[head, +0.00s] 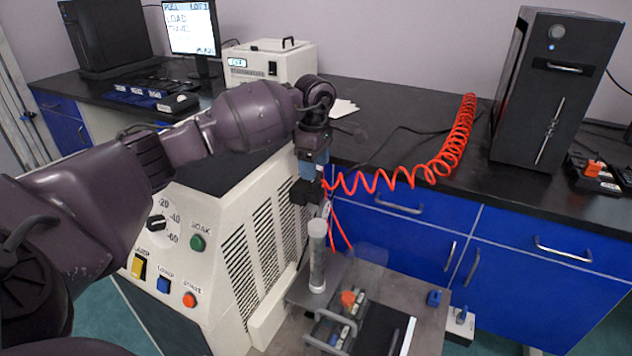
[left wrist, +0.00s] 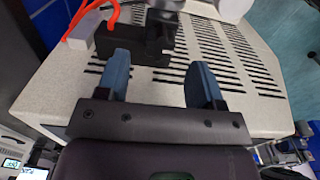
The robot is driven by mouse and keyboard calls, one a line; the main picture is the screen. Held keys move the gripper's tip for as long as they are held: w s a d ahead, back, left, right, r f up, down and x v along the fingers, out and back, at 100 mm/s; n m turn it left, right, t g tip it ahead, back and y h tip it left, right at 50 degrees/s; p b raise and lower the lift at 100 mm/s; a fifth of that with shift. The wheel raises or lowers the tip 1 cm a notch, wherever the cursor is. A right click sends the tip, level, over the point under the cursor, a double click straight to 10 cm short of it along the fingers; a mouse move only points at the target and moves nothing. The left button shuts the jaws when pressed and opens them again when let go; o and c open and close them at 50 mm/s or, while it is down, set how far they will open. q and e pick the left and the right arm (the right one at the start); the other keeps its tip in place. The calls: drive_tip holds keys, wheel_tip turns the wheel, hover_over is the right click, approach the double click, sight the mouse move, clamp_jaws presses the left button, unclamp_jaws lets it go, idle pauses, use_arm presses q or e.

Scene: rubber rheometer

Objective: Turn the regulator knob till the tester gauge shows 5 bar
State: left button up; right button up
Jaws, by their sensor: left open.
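My left gripper (head: 313,166) reaches down over the side of the cream tester cabinet (head: 215,235). In the left wrist view its two blue fingers (left wrist: 160,76) are open, with a clear gap between them. A black block (left wrist: 148,48), seemingly the regulator body, lies just beyond the fingertips, with red hose (left wrist: 88,18) beside it. The block also shows below the gripper in the head view (head: 304,193). I cannot make out the regulator knob or whether a finger touches it. No gauge face is readable. My right gripper is not in view.
A coiled red hose (head: 440,160) runs right from the regulator area across the blue cabinets. A clear cylinder (head: 317,258) stands below on a grey bench (head: 420,300) with small parts. A black tower (head: 555,90) and a white box (head: 270,62) stand on the counter.

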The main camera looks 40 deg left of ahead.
sight(314, 184)
use_arm(q)
wheel_tip(314, 184, down, 4)
drive_tip(key=shift+r, duration=0.1)
drive_tip(key=shift+f+b, duration=0.3)
drive_tip(key=shift+f, duration=0.15)
drive_tip(key=shift+c, duration=0.2)
drive_tip(key=c, duration=0.9)
